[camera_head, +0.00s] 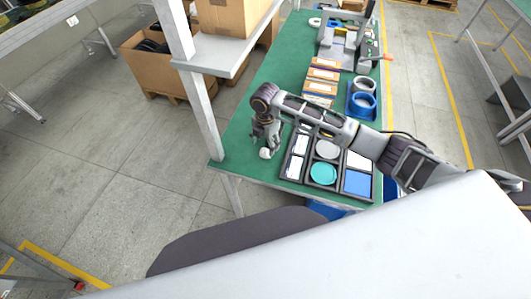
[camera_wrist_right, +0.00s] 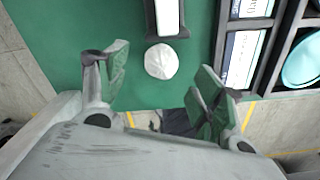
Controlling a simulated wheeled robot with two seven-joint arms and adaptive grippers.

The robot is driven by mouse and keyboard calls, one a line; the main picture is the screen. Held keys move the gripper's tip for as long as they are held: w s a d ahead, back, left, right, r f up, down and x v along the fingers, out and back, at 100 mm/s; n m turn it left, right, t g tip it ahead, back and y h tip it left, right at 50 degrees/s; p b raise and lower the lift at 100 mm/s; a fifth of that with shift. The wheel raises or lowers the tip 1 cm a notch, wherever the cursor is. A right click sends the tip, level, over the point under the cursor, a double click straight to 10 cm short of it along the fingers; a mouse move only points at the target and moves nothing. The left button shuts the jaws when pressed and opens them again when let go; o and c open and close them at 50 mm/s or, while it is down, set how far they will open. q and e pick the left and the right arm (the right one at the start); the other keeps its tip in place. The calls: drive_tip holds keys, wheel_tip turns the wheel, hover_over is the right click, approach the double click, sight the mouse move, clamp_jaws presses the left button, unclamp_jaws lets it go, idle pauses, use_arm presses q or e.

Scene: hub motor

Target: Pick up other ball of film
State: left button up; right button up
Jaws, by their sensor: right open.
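A small white crumpled ball of film (camera_head: 265,153) lies on the green table (camera_head: 236,140) near its left front corner. In the right wrist view the ball (camera_wrist_right: 161,61) lies on the green surface, just beyond the fingertips and roughly between them. My right gripper (camera_head: 267,138) is right at the ball in the head view, pointing down. In the right wrist view my right gripper (camera_wrist_right: 165,72) has its two fingers wide apart with nothing between them. I cannot tell its exact height above the table. My left gripper is not in view.
A dark divided tray (camera_head: 308,170) with boxes, a white disc and a teal disc stands right of the ball. A dark holder with a white item (camera_wrist_right: 167,18) is close behind the ball. A metal post (camera_head: 205,120) rises at the table's left edge.

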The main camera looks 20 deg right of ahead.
sight(266, 150)
drive_tip(key=shift+f, duration=0.35)
drive_tip(key=shift+s+f+p, duration=0.2)
drive_tip(key=shift+f+p, duration=0.25)
drive_tip(key=shift+f, duration=2.15)
drive_tip(key=c, duration=0.8)
